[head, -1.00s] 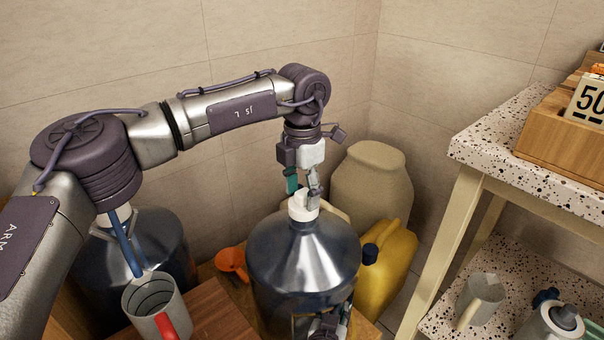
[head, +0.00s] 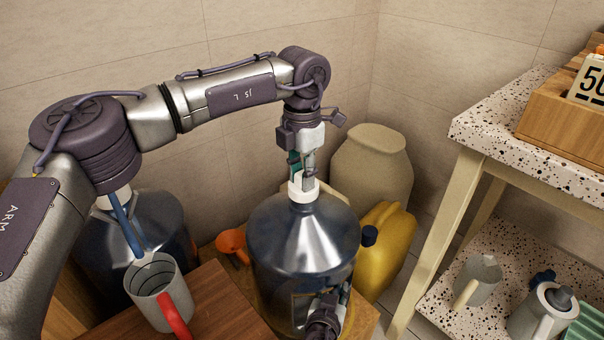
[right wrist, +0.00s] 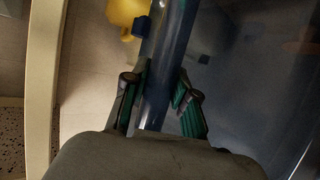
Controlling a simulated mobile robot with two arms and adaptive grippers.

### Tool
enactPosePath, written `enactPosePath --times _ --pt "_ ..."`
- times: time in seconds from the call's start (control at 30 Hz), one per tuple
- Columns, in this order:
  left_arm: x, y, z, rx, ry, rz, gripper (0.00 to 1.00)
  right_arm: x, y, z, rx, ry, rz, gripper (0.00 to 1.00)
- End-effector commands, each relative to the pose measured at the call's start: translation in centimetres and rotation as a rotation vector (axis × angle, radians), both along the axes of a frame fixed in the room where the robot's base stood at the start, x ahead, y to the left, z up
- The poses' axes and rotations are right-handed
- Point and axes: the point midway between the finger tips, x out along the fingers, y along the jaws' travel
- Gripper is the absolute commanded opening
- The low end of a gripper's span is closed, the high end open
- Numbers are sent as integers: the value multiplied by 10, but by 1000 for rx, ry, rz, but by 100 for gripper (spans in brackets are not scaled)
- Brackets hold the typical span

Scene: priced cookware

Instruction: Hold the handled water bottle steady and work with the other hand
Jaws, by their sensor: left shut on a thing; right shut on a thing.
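The handled water bottle (head: 302,235) is a large, dark bluish, see-through jug standing upright in the middle of the head view. Its white cap (head: 301,192) is on top. My left gripper (head: 302,180) reaches down from above and is shut on the cap. My right gripper (head: 340,298) is low at the bottle's right front side. In the right wrist view my right gripper (right wrist: 160,88) has its fingers on both sides of the bluish handle (right wrist: 165,70) and is shut on it. The arm hides part of the bottle's lower front.
A second bottle (head: 170,235) and a grey mug with a red handle (head: 158,290) are at left. An orange scoop (head: 233,243), yellow jug (head: 385,250) and beige container (head: 372,165) surround the bottle. A speckled shelf (head: 500,125) stands at right.

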Motion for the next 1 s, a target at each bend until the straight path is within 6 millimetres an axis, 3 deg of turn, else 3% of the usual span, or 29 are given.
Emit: enactPosePath --times 0.47,1.0 --pt "0 0 4 -1 -1 0 0 0 0 0 0 0 0 0" --pt "0 0 25 -1 -1 0 0 0 0 0 0 0 0 0"
